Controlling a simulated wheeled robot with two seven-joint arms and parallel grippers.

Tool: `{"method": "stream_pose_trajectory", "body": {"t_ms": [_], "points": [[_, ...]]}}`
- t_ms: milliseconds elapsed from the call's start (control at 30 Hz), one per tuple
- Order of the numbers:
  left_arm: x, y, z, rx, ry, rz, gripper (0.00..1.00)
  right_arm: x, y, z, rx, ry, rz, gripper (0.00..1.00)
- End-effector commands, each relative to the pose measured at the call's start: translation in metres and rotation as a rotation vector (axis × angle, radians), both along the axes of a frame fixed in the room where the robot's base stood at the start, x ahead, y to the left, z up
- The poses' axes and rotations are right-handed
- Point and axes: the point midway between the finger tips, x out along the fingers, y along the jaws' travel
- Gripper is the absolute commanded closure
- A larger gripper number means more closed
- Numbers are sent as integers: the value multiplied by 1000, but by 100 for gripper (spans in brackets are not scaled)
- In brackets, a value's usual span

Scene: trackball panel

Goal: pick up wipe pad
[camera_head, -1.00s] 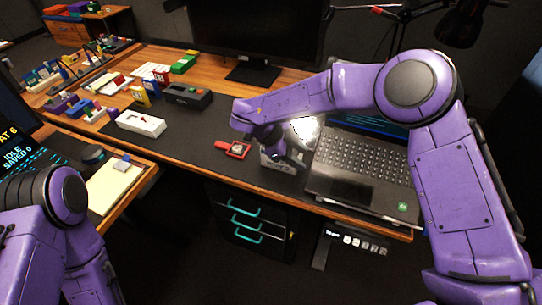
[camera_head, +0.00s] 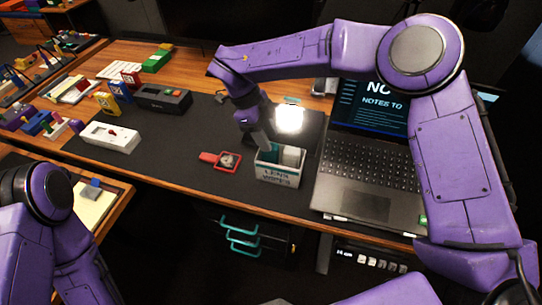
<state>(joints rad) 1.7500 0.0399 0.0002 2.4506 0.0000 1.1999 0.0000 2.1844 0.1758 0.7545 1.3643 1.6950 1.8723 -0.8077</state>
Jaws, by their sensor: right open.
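A small box (camera_head: 280,175) lettered "LENS WIPES" stands on the dark desk mat beside the laptop. Pale, upright wipe pads (camera_head: 291,156) show in its open top; I cannot make out single pads clearly. My right gripper (camera_head: 262,142) points down at the back left of the box opening, close to its rim. It is open, and nothing shows held in it. Its fingertips are small and partly hard to see, so I cannot tell whether they touch the box. My left arm shows at the lower left, but its gripper is out of view.
A red tray with a round part (camera_head: 226,160) lies just left of the box. The open laptop (camera_head: 370,180) is close on the right. A white device (camera_head: 109,136) and a black case (camera_head: 162,98) sit further left. Bare mat (camera_head: 185,145) lies between.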

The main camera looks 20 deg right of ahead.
Motion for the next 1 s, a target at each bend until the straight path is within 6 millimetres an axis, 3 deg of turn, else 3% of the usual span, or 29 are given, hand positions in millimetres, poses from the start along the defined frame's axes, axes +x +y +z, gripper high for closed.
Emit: {"method": "stream_pose_trajectory", "body": {"t_ms": [300, 567, 600, 700, 733, 1000], "points": [[0, 0, 8, 1, -1, 0, 57, -14, -14, -45, 0, 2, 0, 55], [0, 0, 7, 1, -1, 0, 57, -15, -17, -53, 0, 0, -2, 55], [0, 0, 7, 1, -1, 0, 57, -15, -17, -53, 0, 0, -2, 59], [0, 0, 7, 1, -1, 0, 57, -15, -17, -52, 0, 0, -2, 91], [0, 0, 7, 1, -1, 0, 57, -15, -17, -52, 0, 0, -2, 95], [0, 0, 7, 1, -1, 0, 57, -15, -17, -52, 0, 0, -2, 95]]}}
